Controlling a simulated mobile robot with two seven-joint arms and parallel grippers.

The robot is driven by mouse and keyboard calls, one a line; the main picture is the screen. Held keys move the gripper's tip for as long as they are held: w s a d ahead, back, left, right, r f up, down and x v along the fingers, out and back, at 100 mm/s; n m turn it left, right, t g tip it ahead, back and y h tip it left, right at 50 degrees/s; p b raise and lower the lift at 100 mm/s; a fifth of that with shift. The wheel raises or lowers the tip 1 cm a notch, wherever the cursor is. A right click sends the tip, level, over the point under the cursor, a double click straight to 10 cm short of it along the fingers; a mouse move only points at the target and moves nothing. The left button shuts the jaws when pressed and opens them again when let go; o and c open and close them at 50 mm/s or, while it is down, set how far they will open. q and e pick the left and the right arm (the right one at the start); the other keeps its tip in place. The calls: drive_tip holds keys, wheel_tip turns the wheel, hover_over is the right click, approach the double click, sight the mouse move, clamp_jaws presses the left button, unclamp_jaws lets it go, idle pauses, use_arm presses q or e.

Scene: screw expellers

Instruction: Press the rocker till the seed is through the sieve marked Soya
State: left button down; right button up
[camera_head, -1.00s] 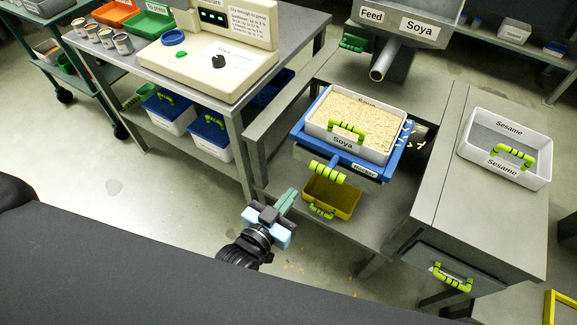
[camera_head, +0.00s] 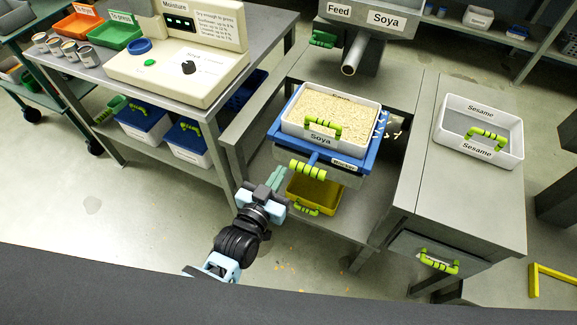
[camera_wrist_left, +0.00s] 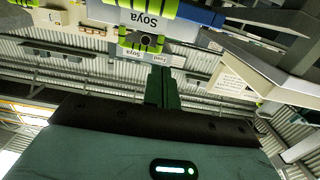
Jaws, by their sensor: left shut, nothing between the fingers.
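The white sieve marked Soya (camera_head: 321,139) sits in a blue frame (camera_head: 277,130) and is filled with pale seed (camera_head: 332,109). The rocker's yellow-green bar handle (camera_head: 308,169) sticks out at the front, beside a small label that seems to read Rocker. A yellow tray (camera_head: 328,194) stands below the frame. My left gripper (camera_head: 275,177) is shut and empty, just left of the rocker handle and apart from it. Its closed fingers (camera_wrist_left: 163,88) show in the left wrist view, with upside-down Soya labels beyond. My right gripper is out of view.
A Feed hopper (camera_head: 365,20) with a spout stands behind the sieve. An empty Sesame sieve (camera_head: 450,139) rests on the grey bench at right. A moisture meter (camera_head: 180,72) stands on the left table. Some seeds lie spilled right of the frame. Floor is open at front left.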

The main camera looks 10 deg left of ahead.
sight(289, 167)
use_arm(q)
drive_tip(key=w+f, duration=0.1)
drive_tip(key=w, duration=0.1)
drive_tip(key=w+d+f, duration=0.1)
drive_tip(key=w+d+f+b, duration=0.1)
drive_tip(key=w+f, duration=0.1)
drive_tip(key=shift+w+f, duration=0.1)
drive_tip(key=shift+w, duration=0.2)
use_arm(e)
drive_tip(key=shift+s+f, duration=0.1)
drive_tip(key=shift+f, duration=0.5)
use_arm(q)
drive_tip(key=shift+f, duration=0.1)
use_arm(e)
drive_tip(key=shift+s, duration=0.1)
